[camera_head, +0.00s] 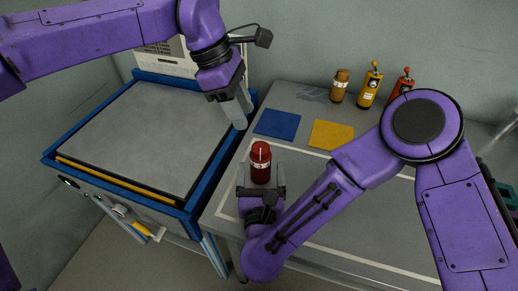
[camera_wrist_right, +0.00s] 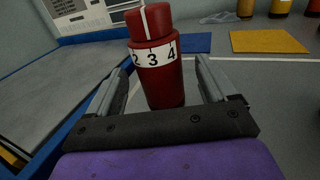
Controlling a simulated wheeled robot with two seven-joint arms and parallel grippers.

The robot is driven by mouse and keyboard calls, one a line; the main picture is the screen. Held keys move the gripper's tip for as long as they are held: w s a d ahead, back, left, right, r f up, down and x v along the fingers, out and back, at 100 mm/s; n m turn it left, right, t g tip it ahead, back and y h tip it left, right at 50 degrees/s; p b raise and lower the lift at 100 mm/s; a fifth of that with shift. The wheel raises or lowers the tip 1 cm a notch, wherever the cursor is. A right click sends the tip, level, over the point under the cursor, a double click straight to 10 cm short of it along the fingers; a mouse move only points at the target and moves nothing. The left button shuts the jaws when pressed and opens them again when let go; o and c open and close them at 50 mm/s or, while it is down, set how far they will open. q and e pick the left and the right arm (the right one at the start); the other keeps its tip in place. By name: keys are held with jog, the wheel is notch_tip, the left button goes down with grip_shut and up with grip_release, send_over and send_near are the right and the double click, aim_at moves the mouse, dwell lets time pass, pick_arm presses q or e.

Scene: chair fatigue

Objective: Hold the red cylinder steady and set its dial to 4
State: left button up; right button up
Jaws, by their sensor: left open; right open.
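The red cylinder (camera_head: 261,168) stands upright on the grey table, with a red dial on top and a white number band. In the right wrist view the cylinder (camera_wrist_right: 163,85) shows 2, 3 and 4 on its band; the white line on its dial (camera_wrist_right: 150,22) sits above, closest to the 3. My right gripper (camera_head: 261,180) is open, low over the table, with one finger on each side of the cylinder and gaps visible between. My left gripper (camera_head: 240,112) is open, pointing down, above and behind the cylinder, apart from it.
A blue square (camera_head: 278,124) and a yellow square (camera_head: 331,135) lie behind the cylinder. A brown bottle (camera_head: 339,87), a yellow bottle (camera_head: 370,86) and another red one (camera_head: 401,86) stand at the back. A blue-framed machine (camera_head: 130,135) is at left.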

aim_at(260, 158)
jog(key=w, duration=0.4)
jog(key=shift+w+a, duration=0.1)
jog(key=shift+w, duration=0.25)
